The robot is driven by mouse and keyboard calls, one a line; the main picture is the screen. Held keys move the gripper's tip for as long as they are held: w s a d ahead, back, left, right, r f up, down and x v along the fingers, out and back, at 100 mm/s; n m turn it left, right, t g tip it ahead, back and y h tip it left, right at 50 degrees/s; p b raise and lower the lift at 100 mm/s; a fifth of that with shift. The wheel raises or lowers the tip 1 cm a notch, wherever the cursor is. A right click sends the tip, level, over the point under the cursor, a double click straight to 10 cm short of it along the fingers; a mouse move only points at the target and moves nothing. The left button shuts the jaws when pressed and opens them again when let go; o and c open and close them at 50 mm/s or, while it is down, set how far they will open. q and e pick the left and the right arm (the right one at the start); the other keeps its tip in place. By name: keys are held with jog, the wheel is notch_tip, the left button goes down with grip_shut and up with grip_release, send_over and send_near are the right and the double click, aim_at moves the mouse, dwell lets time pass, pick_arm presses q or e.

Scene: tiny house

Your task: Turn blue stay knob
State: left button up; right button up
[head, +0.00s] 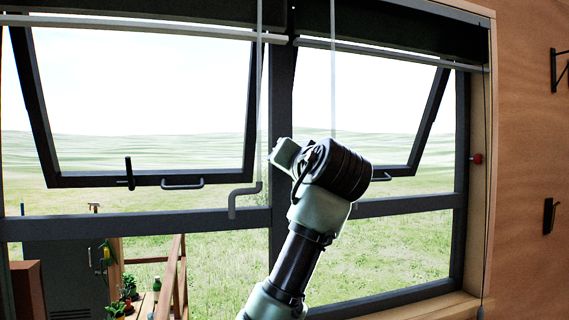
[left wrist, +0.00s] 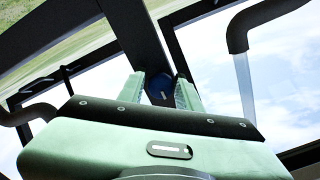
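A blue knob (left wrist: 159,88) shows in the left wrist view, at the dark window frame. It lies between the two fingertips of my left gripper (left wrist: 160,90). The fingers are apart, one on each side of the knob. I cannot see clear contact with it. In the head view my left gripper (head: 284,153) is up at the dark post between the two windows. The arm hides the knob there. My right gripper is not in view.
Two top-hung windows stand open outward, left (head: 150,180) and right (head: 430,110). A red knob (head: 477,158) is on the right frame. Dark brackets (head: 549,215) stick out of the wooden wall.

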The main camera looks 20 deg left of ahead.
pick_arm(q)
jog(key=shift+o, duration=0.8)
jog(key=b+v, duration=0.3)
jog(key=v, duration=0.4)
jog(key=shift+s+d, duration=0.25)
jog(key=shift+s, duration=0.05)
